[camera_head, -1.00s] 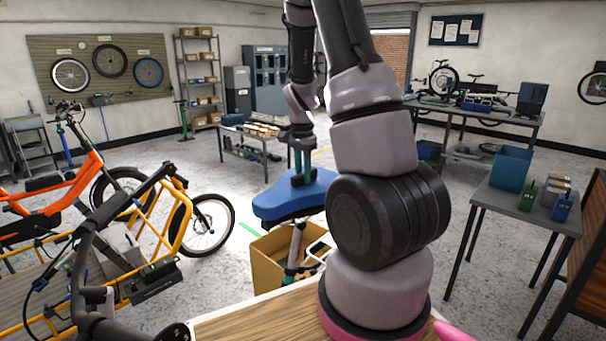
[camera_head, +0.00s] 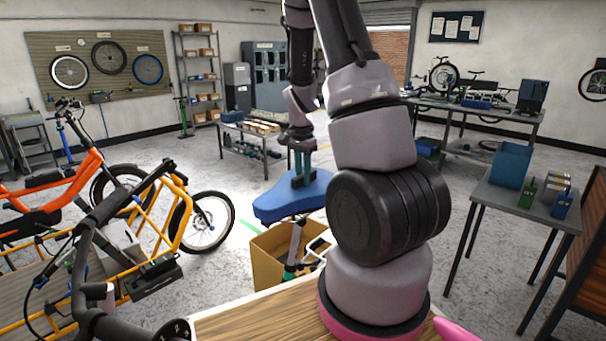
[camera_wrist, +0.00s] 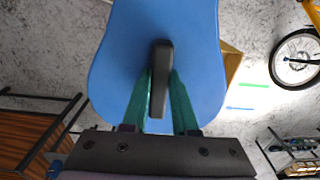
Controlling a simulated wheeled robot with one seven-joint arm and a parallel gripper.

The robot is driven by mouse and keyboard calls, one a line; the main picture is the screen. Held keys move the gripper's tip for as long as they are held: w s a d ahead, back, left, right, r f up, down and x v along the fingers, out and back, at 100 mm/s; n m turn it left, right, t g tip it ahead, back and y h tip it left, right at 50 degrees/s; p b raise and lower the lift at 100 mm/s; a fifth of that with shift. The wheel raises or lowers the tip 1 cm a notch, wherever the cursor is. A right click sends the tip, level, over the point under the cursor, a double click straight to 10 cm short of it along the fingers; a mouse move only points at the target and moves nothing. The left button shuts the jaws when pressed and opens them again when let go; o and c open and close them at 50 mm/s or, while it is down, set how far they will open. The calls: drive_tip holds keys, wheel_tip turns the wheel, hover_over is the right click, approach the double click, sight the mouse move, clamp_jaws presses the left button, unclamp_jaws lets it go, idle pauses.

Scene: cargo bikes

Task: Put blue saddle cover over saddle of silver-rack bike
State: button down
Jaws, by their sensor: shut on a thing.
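The blue saddle cover (camera_head: 282,203) hangs level in front of my arm, right of the bikes in the head view. My gripper (camera_head: 303,172) is shut on the dark upright tab on its top. In the wrist view my green fingers (camera_wrist: 160,100) stand either side of that black tab (camera_wrist: 161,70), and the blue cover (camera_wrist: 112,65) spreads out beneath. A pale post (camera_head: 294,243) rises below the cover, by the cardboard box. The cover hides whatever is directly under it; I cannot tell whether a saddle is there. I cannot clearly pick out a silver rack.
The open cardboard box (camera_head: 263,265) is just below the cover. An orange bike (camera_head: 70,195) and a yellow cargo frame (camera_head: 168,225) stand at left. A wooden surface (camera_head: 255,318) is in front. A grey side table (camera_head: 530,205) with a blue bin stands at right.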

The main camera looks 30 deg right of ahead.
drive_tip(key=shift+f, duration=0.85)
drive_tip(key=c, duration=0.6)
unclamp_jaws()
wheel_tip(320, 180, up, 11)
drive_tip(key=shift+s+a+f, duration=0.1)
drive_tip(key=shift+a, duration=0.05)
drive_tip(key=s+a+r+n+t+y, duration=0.1)
drive_tip(key=s+a+r+n+t, duration=0.2)
drive_tip(key=s+r, duration=0.6)
drive_tip(key=s+a+r+n+t+y, duration=0.1)
drive_tip(key=s+a+r+n+t, duration=0.3)
drive_tip(key=s+a+r+n, duration=0.3)
drive_tip(key=s+a+r, duration=0.3)
drive_tip(key=r, duration=0.1)
drive_tip(key=shift+s, duration=0.3)
